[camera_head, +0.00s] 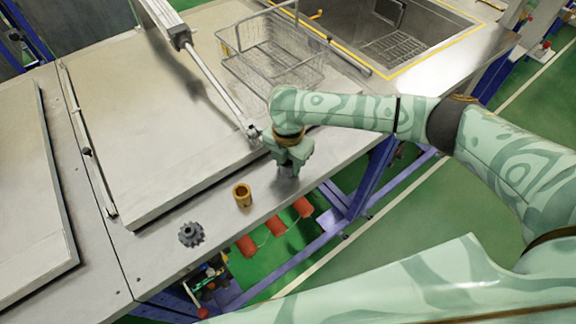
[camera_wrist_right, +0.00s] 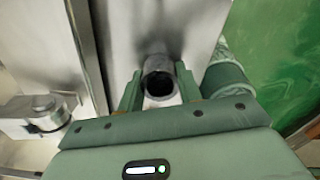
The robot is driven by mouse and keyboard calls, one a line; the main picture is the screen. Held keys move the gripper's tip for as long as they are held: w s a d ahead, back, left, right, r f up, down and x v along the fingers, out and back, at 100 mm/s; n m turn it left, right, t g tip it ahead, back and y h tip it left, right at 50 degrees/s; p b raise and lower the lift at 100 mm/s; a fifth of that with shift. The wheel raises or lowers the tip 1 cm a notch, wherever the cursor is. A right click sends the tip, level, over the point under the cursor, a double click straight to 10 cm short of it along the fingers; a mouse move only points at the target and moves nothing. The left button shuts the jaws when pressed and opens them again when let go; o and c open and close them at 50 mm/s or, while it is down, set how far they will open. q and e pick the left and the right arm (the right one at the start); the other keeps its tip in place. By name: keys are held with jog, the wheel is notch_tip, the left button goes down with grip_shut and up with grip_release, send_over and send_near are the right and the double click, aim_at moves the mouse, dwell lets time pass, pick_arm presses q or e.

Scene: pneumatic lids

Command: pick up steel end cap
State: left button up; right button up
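The steel end cap is a grey hollow cylinder that stands at the table's front edge. In the wrist view the steel end cap (camera_wrist_right: 159,84) shows its dark open bore between the two fingers. In the head view only a small grey part of it (camera_head: 287,173) shows under my right gripper. My right gripper (camera_head: 290,164) points down over it. In the wrist view the fingers of the right gripper (camera_wrist_right: 160,88) stand on either side of the cap with narrow gaps, so it looks open around it. My left gripper is not in view.
A brass bushing (camera_head: 242,195) and a grey gear-like part (camera_head: 191,234) stand to the left along the front edge. A pneumatic cylinder (camera_head: 211,77) reaches down to the lid (camera_head: 150,130). A wire basket (camera_head: 270,50) and a sink (camera_head: 400,40) lie behind.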

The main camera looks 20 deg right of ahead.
jog(key=shift+c, duration=0.9)
jog(key=shift+r, duration=0.15)
